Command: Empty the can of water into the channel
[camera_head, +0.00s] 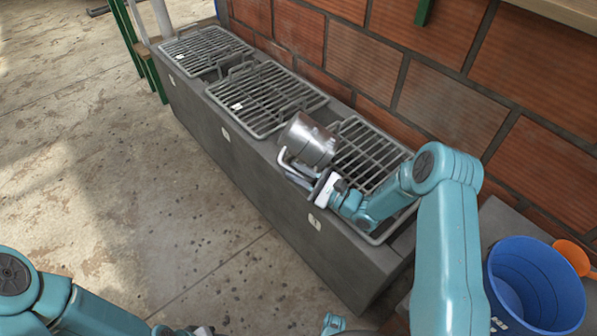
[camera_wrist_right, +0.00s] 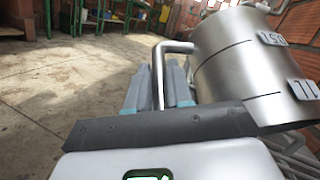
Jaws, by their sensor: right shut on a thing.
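The can (camera_head: 310,140) is a shiny metal cylinder with a side handle. My right gripper (camera_head: 298,172) is shut on its handle and holds it over the channel, near the gap between the middle and nearest grates. The can looks tilted. Its mouth and any water in it cannot be made out. In the right wrist view the can (camera_wrist_right: 245,65) fills the upper right, with raised marks, and the gripper's fingers (camera_wrist_right: 158,88) lie on either side of the handle. The channel (camera_head: 270,203) is a long grey trough along the wall.
Metal grates (camera_head: 265,97) cover the channel top. A brick wall (camera_head: 420,75) runs close behind it. A blue bucket (camera_head: 535,285) stands at lower right, with an orange object (camera_head: 572,257) beside it. The concrete floor (camera_head: 100,170) to the left is clear.

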